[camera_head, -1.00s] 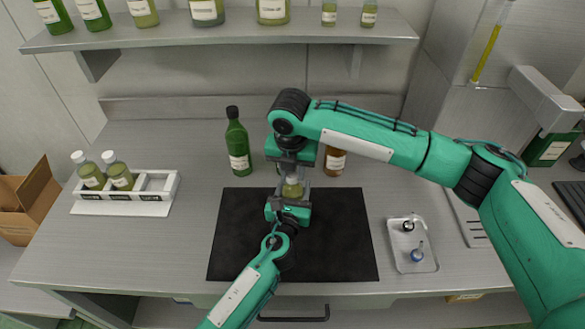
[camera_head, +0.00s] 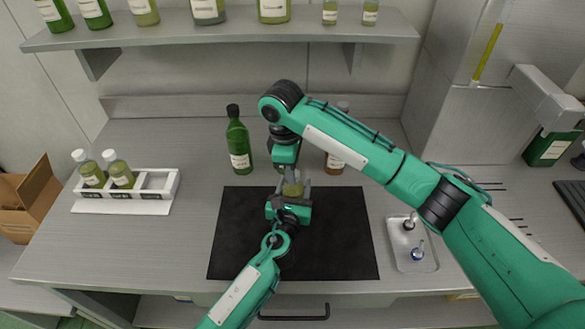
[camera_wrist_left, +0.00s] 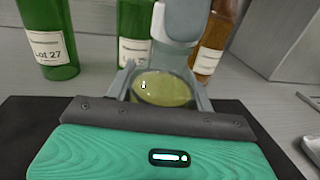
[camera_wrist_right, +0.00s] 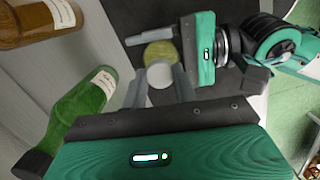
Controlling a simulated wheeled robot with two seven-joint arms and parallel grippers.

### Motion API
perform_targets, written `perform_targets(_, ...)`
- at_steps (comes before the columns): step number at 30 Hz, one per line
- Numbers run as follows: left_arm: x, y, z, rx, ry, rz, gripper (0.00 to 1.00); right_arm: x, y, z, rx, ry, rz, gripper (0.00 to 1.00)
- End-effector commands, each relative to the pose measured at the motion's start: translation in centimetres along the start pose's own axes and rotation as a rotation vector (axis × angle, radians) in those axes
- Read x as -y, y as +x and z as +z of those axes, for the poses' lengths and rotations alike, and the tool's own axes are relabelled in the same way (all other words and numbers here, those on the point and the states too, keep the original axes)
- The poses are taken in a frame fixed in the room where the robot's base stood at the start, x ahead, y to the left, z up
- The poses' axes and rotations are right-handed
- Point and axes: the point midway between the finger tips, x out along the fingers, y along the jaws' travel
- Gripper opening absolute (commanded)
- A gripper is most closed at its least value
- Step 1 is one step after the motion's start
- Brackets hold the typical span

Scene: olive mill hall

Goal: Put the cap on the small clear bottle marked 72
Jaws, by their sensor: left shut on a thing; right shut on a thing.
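A small clear bottle (camera_head: 292,189) with yellow-green contents is held between the fingers of my left gripper (camera_head: 290,192), over the black mat. It also shows in the left wrist view (camera_wrist_left: 163,90) and the right wrist view (camera_wrist_right: 160,51). I cannot read its marking. My right gripper (camera_head: 285,172) is just above and behind the bottle, pointing down. It is shut on a pale round cap (camera_wrist_right: 160,74), seen in the right wrist view. The cap looks close to the bottle, but I cannot tell whether they touch. The fingers hide the bottle's mouth in the head view.
A green bottle (camera_head: 238,143) and an amber bottle (camera_head: 335,160) stand behind the black mat (camera_head: 340,235). Another green bottle (camera_wrist_left: 133,40) shows in the left wrist view. A white rack (camera_head: 155,195) with capped bottles is at left; a small tray (camera_head: 412,262) is at right.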

Motion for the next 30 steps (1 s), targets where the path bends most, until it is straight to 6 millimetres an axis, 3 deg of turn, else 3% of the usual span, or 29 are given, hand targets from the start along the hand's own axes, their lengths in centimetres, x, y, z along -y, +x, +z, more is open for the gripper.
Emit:
perform_targets(24,0.09,-0.06,-0.06,-0.001,0.000,-0.002,0.00,-0.29,0.08,0.20,-0.005,1.412,-0.163,0.08)
perform_targets(27,0.09,-0.07,-0.06,-0.001,0.000,-0.002,0.00,-0.32,0.07,0.24,-0.005,1.546,-0.178,0.08)
perform_targets(30,0.09,-0.07,-0.06,-0.001,0.000,-0.002,0.00,-0.36,0.03,0.25,-0.005,1.545,-0.176,0.08)
